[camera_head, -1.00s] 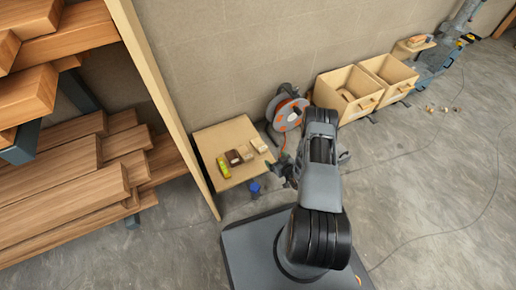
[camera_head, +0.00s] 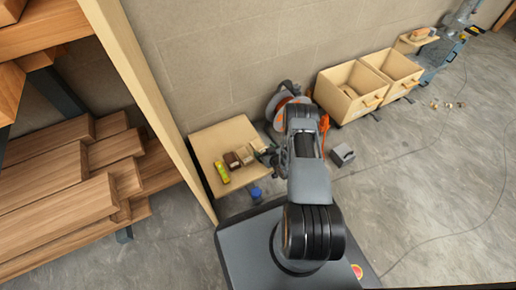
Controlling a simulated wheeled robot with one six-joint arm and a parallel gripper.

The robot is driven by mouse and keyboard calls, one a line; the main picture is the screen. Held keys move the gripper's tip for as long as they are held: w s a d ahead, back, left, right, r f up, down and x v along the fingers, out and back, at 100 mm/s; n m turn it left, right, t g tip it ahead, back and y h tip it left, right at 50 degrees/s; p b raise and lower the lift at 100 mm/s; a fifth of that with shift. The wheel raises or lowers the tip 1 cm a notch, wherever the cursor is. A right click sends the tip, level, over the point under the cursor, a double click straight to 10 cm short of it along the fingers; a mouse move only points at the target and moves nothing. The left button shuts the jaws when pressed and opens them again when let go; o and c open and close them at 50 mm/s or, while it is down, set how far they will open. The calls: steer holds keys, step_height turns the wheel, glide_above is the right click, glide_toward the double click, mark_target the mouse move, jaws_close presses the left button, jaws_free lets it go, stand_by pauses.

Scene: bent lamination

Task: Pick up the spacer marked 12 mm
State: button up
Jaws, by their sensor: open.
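Several small blocks stand in a row on a small wooden table (camera_head: 212,140): a dark brown one (camera_head: 232,161), a lighter brown one (camera_head: 245,155) and a pale one (camera_head: 258,146). A yellow-green item (camera_head: 221,172) lies at the left end of the row. No 12 mm mark is readable at this size, so I cannot tell which block is that spacer. My gripper (camera_head: 266,157) is open at the table's right edge, close beside the pale block. My arm partly hides the fingers, and I cannot tell whether they touch the block.
A timber rack with a tall upright (camera_head: 150,110) stands left of the table. An orange and grey cable reel (camera_head: 284,104) is behind my arm. Two wooden bins (camera_head: 350,92) stand at the wall. A grey box (camera_head: 342,154) and a blue item (camera_head: 256,193) are nearby.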

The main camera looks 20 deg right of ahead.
steer(key=shift+d, duration=0.1)
steer(key=shift+a, duration=0.25)
steer(key=c, duration=0.4)
steer(key=shift+d, duration=0.1)
steer(key=c, duration=0.6)
steer(key=shift+r, duration=0.1)
